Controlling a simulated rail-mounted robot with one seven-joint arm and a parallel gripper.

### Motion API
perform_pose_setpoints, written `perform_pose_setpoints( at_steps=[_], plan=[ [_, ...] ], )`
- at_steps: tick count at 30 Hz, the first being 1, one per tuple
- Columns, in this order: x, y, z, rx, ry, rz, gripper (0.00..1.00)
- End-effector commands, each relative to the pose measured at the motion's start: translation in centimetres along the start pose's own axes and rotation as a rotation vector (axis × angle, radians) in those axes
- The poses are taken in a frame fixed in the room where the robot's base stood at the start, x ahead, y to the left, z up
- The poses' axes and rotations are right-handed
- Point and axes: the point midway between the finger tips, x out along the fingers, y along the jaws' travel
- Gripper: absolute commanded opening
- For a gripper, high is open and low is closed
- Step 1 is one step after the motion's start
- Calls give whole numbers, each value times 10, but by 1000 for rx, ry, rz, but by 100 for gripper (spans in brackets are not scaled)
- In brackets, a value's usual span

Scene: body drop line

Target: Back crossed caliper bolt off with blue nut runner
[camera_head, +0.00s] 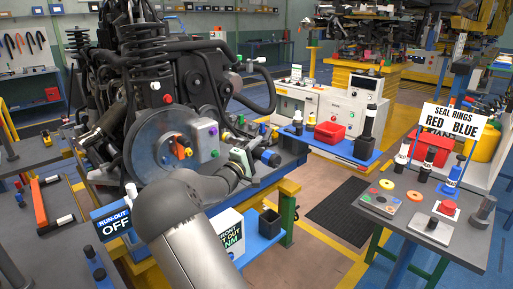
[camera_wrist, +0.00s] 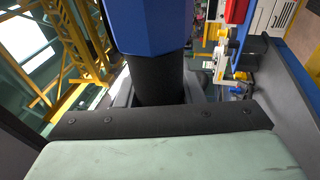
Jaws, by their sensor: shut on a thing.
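My gripper (camera_head: 242,161) is shut on a dark tool with a blue body, just right of the brake disc (camera_head: 148,158). In the wrist view the tool's blue body (camera_wrist: 150,25) and black shank (camera_wrist: 158,82) stand beyond a pale green finger pad (camera_wrist: 165,158). The grey caliper (camera_head: 204,138) sits on the disc, with a purple bolt head (camera_head: 212,131) and a green one (camera_head: 215,154) facing out. An orange piece (camera_head: 180,148) is at the hub. The held tool's tip is apart from the caliper; I cannot tell which bolt is crossed.
A blue shelf (camera_head: 262,246) holds a white box (camera_head: 228,232) and a dark cup (camera_head: 270,222). The right table (camera_head: 440,225) carries buttons, bottle-like tools and a seal rings sign (camera_head: 455,122). Floor shows between.

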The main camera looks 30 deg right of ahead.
Motion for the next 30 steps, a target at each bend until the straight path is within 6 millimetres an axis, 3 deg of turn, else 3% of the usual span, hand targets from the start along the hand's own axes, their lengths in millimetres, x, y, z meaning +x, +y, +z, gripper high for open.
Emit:
perform_pose_setpoints(
  at_steps=[5, 21, 30],
  plan=[
    [2, 5, 2, 0, -2, 2, 0],
    [8, 4, -43, 0, -1, 3, 0],
    [9, 3, -54, 1, -2, 2, 0]
  ],
)
